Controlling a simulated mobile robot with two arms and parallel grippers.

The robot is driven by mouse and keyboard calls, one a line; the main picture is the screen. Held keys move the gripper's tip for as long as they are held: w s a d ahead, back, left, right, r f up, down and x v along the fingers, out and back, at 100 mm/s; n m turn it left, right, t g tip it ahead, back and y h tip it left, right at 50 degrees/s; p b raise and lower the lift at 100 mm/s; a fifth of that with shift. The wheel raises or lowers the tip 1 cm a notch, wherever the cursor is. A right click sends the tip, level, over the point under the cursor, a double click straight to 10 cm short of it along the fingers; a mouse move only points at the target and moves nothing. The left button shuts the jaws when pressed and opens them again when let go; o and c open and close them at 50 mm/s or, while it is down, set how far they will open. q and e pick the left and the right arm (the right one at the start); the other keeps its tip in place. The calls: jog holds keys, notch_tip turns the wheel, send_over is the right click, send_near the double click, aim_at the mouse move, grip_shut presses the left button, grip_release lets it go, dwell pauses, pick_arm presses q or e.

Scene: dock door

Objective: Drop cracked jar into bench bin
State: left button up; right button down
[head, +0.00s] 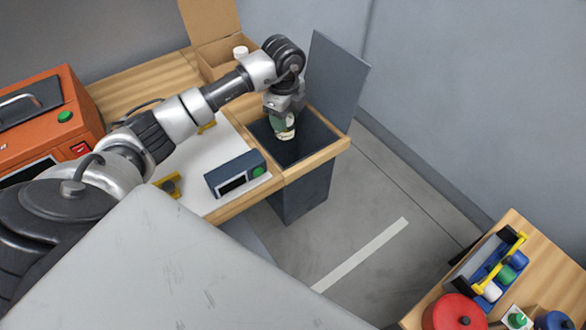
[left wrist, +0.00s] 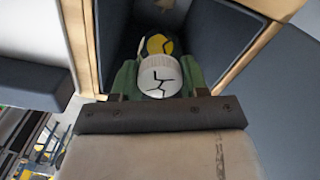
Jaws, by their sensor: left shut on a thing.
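My left gripper (head: 285,108) points down over the open bench bin (head: 305,192), shut on the cracked jar (head: 284,130). The jar is green and pale, and hangs within the outline of the bin's mouth. In the left wrist view, the jar's white top (left wrist: 160,78) shows black crack lines, between the gripper's fingers (left wrist: 160,90). The bin is dark grey, set at the wooden bench's end. Its dark inner walls show in the left wrist view (left wrist: 115,35). A yellow patch with a dark line shows just beyond the white top; I cannot tell what it belongs to. My right gripper is out of view.
A grey upright panel (head: 336,82) stands behind the bin. A blue-grey device (head: 235,174) with a green button sits left of it. An orange machine (head: 45,120) and an open cardboard box (head: 212,55) share the bench. A tote (head: 486,262) stands lower right.

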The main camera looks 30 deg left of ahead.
pick_arm(q)
jog(key=shift+f, duration=0.5)
jog(key=o, duration=1.1)
jog(key=shift+r, duration=0.1)
notch_tip(320, 180, up, 11)
jog(key=shift+f+b, duration=0.1)
jog(key=shift+b, duration=0.45)
jog(key=shift+s+f, duration=0.1)
jog(key=shift+f, duration=0.05)
